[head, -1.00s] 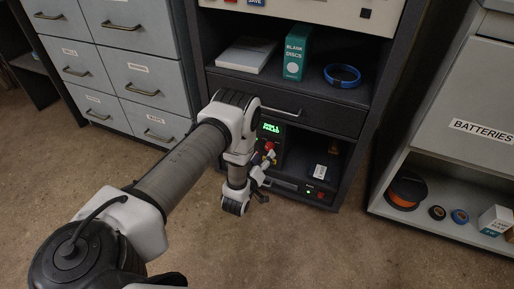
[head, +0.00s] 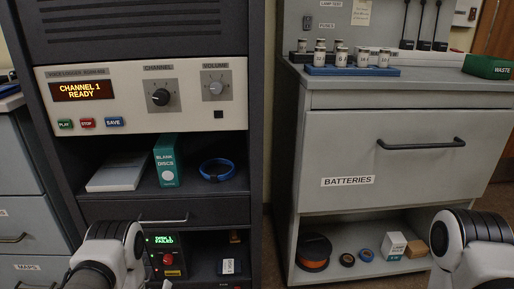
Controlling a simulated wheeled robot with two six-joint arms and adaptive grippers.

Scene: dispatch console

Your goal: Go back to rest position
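Both of my arms show at the bottom of the head view, one at the lower left in front of the console and one at the lower right in front of the batteries cabinet (head: 340,150). Only white and dark arm links are visible; both grippers are out of the frame. The console panel (head: 130,97) has an amber display reading "CHANNEL 1 READY" and two knobs. Below, a small green screen (head: 163,240) reads "DISK 1 FAILED".
A shelf holds a white booklet (head: 125,176), a green blank discs box (head: 167,162) and a blue ring (head: 217,170). A blue tray (head: 350,71) of batteries stands on the cabinet; a green waste bin (head: 488,67) is at right. An orange spool (head: 314,252) sits below.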

